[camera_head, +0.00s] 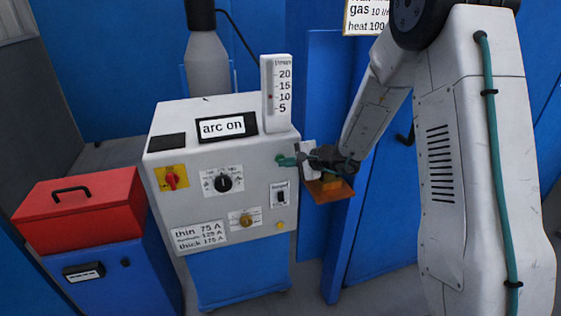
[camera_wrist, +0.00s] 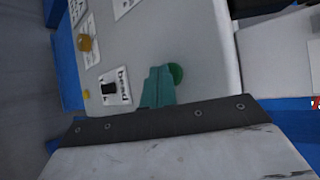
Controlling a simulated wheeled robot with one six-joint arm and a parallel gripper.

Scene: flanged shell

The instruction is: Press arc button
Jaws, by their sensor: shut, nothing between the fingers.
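The round green button (camera_head: 281,159) is on the upper right of the white machine's front panel (camera_head: 240,165). It also shows in the wrist view (camera_wrist: 177,73), partly hidden by my fingers. My gripper (camera_head: 295,160) is shut and empty, with its teal fingertips (camera_wrist: 158,82) right at the button. I cannot tell whether they touch it. A sign reading "arc on" (camera_head: 222,126) stands on top of the machine.
The panel also has a red-on-yellow switch (camera_head: 171,178), a black dial (camera_head: 223,184), a small rocker switch (camera_head: 280,194) and a yellow knob (camera_head: 246,221). A level gauge (camera_head: 276,93) stands on top. A red toolbox (camera_head: 80,208) is at left.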

